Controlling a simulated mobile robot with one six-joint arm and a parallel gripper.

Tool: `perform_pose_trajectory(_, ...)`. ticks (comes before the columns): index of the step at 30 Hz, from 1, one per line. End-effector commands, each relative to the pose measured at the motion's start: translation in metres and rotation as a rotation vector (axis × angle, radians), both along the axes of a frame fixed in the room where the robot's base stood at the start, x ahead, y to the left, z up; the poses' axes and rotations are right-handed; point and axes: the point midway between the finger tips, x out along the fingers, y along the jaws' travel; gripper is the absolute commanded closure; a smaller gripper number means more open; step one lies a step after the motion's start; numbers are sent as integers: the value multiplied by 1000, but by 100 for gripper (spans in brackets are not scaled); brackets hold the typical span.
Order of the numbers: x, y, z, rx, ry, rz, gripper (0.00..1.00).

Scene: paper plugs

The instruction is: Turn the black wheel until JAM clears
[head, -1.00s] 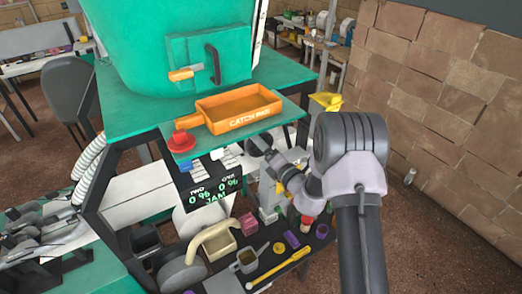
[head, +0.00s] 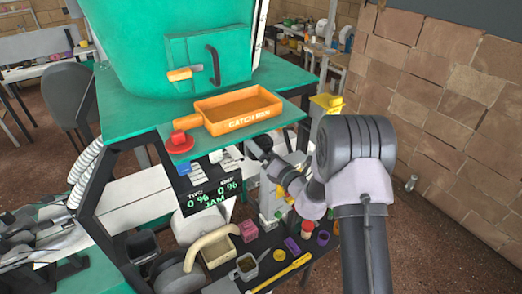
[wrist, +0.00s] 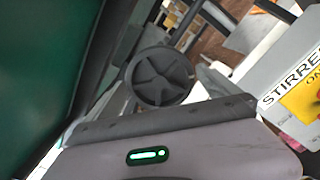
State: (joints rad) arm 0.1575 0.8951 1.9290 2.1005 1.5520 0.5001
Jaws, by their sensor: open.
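The black wheel (wrist: 162,77), round with spokes, faces me in the wrist view, just beyond the dark front edge of my gripper (wrist: 160,116). A visible gap seems to lie between them, and nothing is held. In the head view my gripper (head: 270,162) is small and dark beside the machine, below the green shelf; its fingertips are hard to make out. The wheel there is largely lost among dark parts by the gripper.
An orange catch box (head: 238,109) and a red button (head: 179,142) sit on the green shelf (head: 285,112) above. A lower dark shelf holds cups, a yellow tool (head: 280,272) and small parts. A yellow-labelled sign (wrist: 300,95) stands right of the wheel. A brick wall (head: 450,110) is at right.

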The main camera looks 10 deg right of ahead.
Motion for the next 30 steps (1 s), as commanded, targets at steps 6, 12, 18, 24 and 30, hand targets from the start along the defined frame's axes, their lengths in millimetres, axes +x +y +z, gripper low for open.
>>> perform_pose_trajectory(6,-8,-4,-1,-1,1,-1,0)
perform_pose_trajectory(12,-26,-12,-1,1,0,-1,0)
perform_pose_trajectory(18,-37,-16,0,1,0,0,0)
perform_pose_trajectory(24,-37,-16,0,0,0,0,0)
perform_pose_trajectory(30,-53,-24,-2,2,1,-2,0)
